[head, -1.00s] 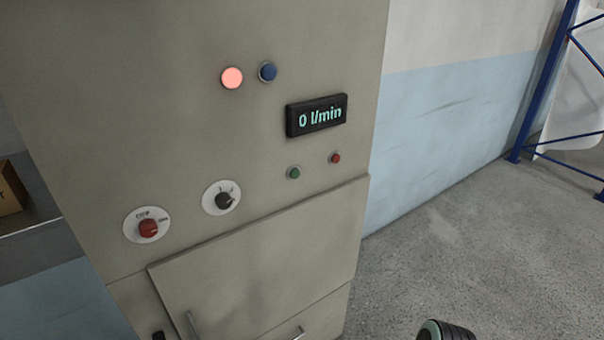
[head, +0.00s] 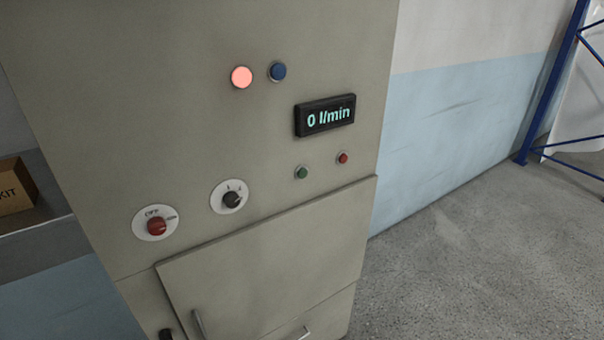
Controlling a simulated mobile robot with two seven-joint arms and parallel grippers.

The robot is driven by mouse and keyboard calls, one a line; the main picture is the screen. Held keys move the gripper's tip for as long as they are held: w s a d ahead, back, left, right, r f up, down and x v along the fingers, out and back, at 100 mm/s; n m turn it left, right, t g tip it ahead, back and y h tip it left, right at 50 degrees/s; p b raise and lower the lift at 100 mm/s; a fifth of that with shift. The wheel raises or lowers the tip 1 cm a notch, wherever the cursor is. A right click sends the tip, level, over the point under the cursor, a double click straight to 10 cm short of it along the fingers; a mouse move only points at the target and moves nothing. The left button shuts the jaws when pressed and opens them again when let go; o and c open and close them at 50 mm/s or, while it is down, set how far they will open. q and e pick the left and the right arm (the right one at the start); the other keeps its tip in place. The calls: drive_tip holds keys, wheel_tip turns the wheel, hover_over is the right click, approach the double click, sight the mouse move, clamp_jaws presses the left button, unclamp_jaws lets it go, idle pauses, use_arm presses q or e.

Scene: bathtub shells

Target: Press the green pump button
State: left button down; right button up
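The small green button (head: 302,172) sits on the front of a grey-beige control cabinet (head: 130,110), in the head view. It is below a black display (head: 325,115) that reads "0 l/min". A small red button (head: 343,157) is to its right. Neither of my grippers is in view, and nothing touches the green button.
A pink-red lit lamp (head: 241,77) and a blue button (head: 278,71) are higher up. A red rotary switch (head: 156,226) and a black knob (head: 232,200) are at left. A cabinet door (head: 270,265) is below. Blue rack posts (head: 552,85) stand at right; the floor (head: 460,260) between is clear.

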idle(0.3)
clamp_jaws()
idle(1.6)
